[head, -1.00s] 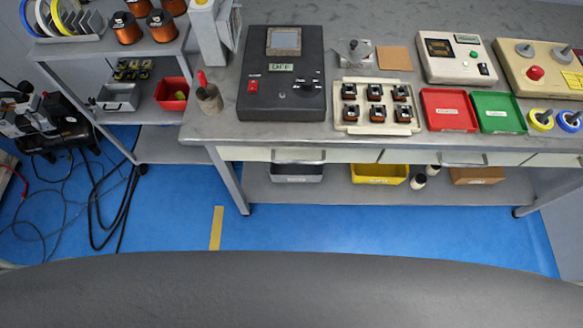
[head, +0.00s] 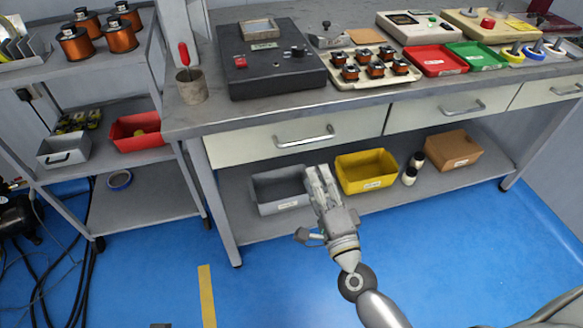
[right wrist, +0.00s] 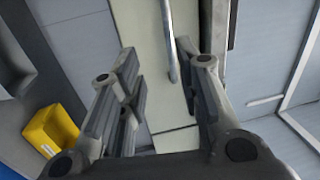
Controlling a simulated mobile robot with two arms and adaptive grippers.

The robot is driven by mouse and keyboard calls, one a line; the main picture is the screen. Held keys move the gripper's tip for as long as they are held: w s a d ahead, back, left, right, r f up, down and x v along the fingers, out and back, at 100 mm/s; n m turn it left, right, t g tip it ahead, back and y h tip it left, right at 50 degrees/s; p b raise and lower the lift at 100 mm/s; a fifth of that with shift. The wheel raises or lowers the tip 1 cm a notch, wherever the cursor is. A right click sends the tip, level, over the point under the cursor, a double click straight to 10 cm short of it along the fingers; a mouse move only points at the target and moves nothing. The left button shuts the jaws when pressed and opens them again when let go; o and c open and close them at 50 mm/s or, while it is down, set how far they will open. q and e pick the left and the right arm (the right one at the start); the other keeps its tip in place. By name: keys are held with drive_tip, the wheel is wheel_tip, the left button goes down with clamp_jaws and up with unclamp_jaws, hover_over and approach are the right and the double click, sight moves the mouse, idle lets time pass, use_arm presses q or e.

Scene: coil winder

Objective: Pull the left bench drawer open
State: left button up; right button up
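The left bench drawer (head: 250,146) is a pale front panel under the worktop at the bench's left end. It sits shut, in line with the drawer beside it. Its metal bar handle (head: 304,137) runs along the middle of the front. My right gripper (head: 318,172) is open and empty, its fingertips just below the handle in the head view. In the right wrist view, the handle (right wrist: 171,45) shows beyond the open fingers (right wrist: 157,52), between their tips and closer to the right-hand one. I see no contact. My left gripper is not in view.
A grey bin (head: 281,190) and a yellow bin (head: 367,172) stand on the shelf below the drawers. A black winder unit (head: 275,75) and a cup with a red-handled tool (head: 190,85) stand on the worktop. A shelf cart (head: 150,190) is at left.

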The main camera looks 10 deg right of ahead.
sight(305, 142)
use_arm(q)
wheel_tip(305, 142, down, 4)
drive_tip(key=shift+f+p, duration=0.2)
drive_tip(key=shift+p, duration=0.45)
use_arm(e)
drive_tip(key=shift+m, duration=0.3)
drive_tip(key=w+r, duration=0.1)
drive_tip(key=w, duration=0.2)
drive_tip(key=w+r, duration=0.1)
drive_tip(key=w, duration=0.3)
drive_tip(key=w+r, duration=0.1)
drive_tip(key=w, duration=0.2)
drive_tip(key=shift+w+a, duration=0.15)
drive_tip(key=shift+a, duration=0.05)
drive_tip(key=shift+c, duration=0.2)
clamp_jaws()
drive_tip(key=shift+f, duration=0.1)
